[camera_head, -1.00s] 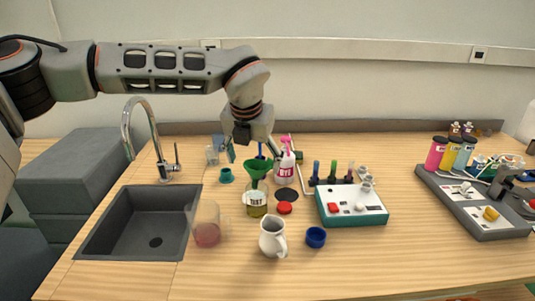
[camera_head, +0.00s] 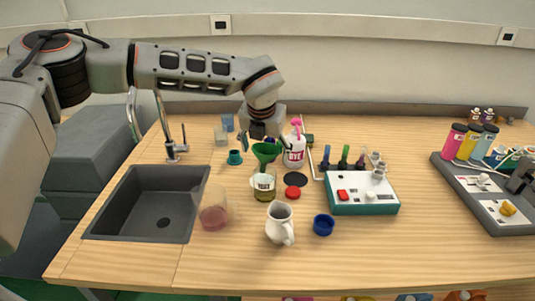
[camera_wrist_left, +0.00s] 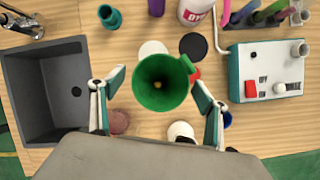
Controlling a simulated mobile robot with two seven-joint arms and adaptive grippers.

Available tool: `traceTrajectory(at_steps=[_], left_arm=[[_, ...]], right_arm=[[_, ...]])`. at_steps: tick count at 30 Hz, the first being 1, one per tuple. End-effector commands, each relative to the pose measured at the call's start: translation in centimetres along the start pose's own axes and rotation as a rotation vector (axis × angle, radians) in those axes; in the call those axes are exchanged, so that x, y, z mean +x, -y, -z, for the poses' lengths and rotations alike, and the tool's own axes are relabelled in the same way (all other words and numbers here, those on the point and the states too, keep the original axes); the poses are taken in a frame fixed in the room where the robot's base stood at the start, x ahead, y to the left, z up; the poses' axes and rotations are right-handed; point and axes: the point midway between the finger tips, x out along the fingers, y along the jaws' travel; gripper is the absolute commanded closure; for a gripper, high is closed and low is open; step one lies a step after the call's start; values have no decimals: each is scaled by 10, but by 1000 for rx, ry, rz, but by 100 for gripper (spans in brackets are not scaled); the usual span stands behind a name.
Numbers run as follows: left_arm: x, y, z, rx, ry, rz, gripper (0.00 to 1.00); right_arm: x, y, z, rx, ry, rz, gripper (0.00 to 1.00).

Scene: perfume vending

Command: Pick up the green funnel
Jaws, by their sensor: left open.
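The green funnel (camera_head: 266,151) is on the wooden counter's left-middle part, above a clear labelled jar (camera_head: 263,186). I cannot tell whether its stem sits inside the jar. In the left wrist view I look down into the funnel's round mouth (camera_wrist_left: 160,84), with a small tab at its upper right. My left gripper (camera_head: 263,139) is open just over and behind the funnel. In the wrist view its fingers (camera_wrist_left: 153,76) stand either side of the funnel, the right one nearer the rim; contact cannot be told. My right gripper is not in view.
A pink-topped bottle (camera_head: 294,152) stands close right of the funnel. A teal cup (camera_head: 235,157), red lid (camera_head: 293,192), white pitcher (camera_head: 280,226) and beaker (camera_head: 214,212) surround it. The sink (camera_head: 146,207) is left; a teal-sided device (camera_head: 361,194) is right. The front counter is mostly clear.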

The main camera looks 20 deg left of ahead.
Motion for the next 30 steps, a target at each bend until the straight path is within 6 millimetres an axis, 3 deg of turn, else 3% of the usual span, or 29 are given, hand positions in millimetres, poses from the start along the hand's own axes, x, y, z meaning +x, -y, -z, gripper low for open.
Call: traceTrajectory(at_steps=[6,10,11,23,30], left_arm=[[0,0,0,0,1,0,26],[0,0,0,1,1,0,59],[0,0,0,1,1,0,61],[-2,0,-2,1,2,0,61],[-22,-2,-11,0,5,0,61]], right_arm=[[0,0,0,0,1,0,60],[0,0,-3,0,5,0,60],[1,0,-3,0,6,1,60],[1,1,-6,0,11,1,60],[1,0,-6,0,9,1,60]])
